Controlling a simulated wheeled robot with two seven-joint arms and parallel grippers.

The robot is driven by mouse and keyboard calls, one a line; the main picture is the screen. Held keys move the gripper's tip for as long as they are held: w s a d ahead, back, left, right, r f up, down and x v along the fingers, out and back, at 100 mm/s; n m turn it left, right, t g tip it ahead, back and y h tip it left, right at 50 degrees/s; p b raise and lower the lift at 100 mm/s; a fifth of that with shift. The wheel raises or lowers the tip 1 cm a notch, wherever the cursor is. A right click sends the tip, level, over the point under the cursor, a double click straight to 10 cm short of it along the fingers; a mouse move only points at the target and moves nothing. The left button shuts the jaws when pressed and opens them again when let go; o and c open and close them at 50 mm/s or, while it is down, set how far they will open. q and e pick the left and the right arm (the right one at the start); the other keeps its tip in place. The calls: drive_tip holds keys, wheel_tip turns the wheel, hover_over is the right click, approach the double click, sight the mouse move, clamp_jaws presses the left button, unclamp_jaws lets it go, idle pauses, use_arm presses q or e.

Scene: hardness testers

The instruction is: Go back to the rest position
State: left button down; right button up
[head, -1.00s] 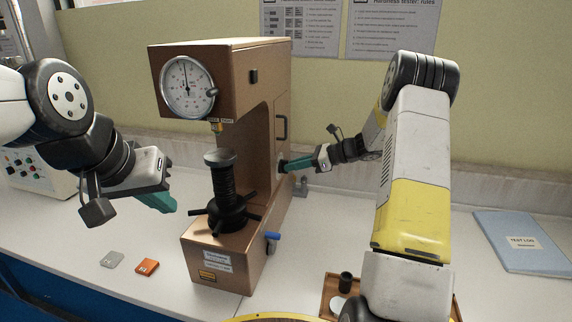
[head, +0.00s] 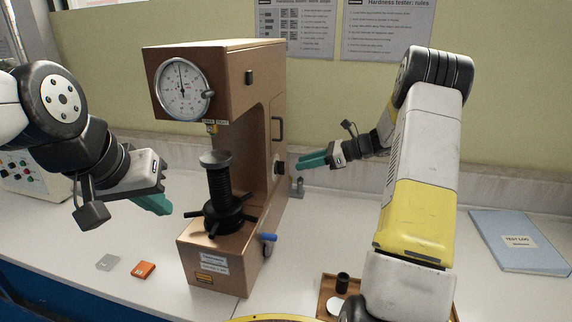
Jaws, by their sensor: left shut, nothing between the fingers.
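The brown hardness tester (head: 215,262) stands on the bench, with its dial (head: 183,88) at upper left and a black threaded spindle (head: 219,188) below it. My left gripper (head: 155,204) is shut and empty, in the air left of the spindle and apart from it. My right gripper (head: 302,163) is just right of the tester's side, near the dark round knob (head: 279,168) but apart from it. Its teal fingers point left and hold nothing that I can see; whether they are parted is unclear.
A grey block (head: 106,263) and an orange block (head: 144,269) lie on the bench at front left. A blue lever (head: 268,237) sticks out of the tester's base. A brown tray (head: 325,299) is partly behind my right arm. A blue test log (head: 519,241) lies at right.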

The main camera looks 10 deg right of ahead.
drive_tip(key=shift+v, duration=1.05)
drive_tip(key=s+a+r+n+g+h, duration=0.2)
drive_tip(key=s+a+r+n, duration=0.35)
drive_tip(key=s, duration=0.25)
drive_tip(key=s+r+n+t+h, duration=0.1)
drive_tip(key=s+r+n+h, duration=0.2)
drive_tip(key=s+n, duration=0.6)
drive_tip(key=s+a+r+n+t+h, duration=0.1)
drive_tip(key=s+r+n+h, duration=0.2)
drive_tip(key=s, duration=1.4)
drive_tip(key=n+h, duration=0.2)
drive_tip(key=n, duration=0.3)
drive_tip(key=shift+a+n+t, duration=0.3)
drive_tip(key=shift+n+t, duration=0.05)
drive_tip(key=shift+t, duration=0.05)
